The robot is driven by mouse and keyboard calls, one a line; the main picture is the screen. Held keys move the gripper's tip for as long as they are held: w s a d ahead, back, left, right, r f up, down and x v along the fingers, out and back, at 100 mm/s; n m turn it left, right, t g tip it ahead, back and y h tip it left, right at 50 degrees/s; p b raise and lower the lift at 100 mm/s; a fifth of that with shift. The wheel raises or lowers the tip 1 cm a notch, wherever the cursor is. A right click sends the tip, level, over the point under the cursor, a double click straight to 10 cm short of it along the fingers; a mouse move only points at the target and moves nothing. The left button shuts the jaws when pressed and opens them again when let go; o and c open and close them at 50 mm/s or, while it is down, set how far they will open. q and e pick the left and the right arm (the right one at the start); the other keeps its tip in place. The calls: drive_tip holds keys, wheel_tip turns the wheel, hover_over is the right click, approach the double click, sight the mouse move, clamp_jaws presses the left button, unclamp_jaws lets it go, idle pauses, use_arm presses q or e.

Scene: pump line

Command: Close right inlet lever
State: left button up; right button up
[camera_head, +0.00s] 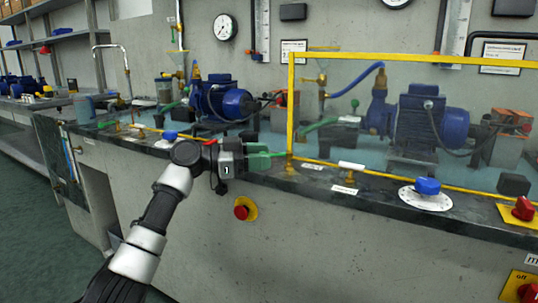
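A green lever (317,125) shows behind the yellow frame, left of the right pump; it appears to be the right inlet lever. It slants up to the right toward a grey fitting. My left gripper (273,156) reaches in from the left, in front of the bench's front edge. Its green finger parts point right, toward the yellow frame's lower left corner. It looks apart from the lever, below and left of it. The fingers overlap in this view, so I cannot tell their opening. My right gripper is out of view.
A clear guard with a yellow frame (291,105) stands before the right pump (421,124). A blue knob (428,186) sits on a white dial at the bench front. A red stop button (242,209) is on the bench face. The left pump (221,98) stands behind my gripper.

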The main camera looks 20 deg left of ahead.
use_arm(q)
drive_tip(key=p+v, duration=0.1)
drive_tip(key=v, duration=0.7)
drive_tip(key=shift+s+a, duration=0.15)
drive_tip(key=shift+a, duration=0.1)
drive_tip(key=shift+c, duration=0.4)
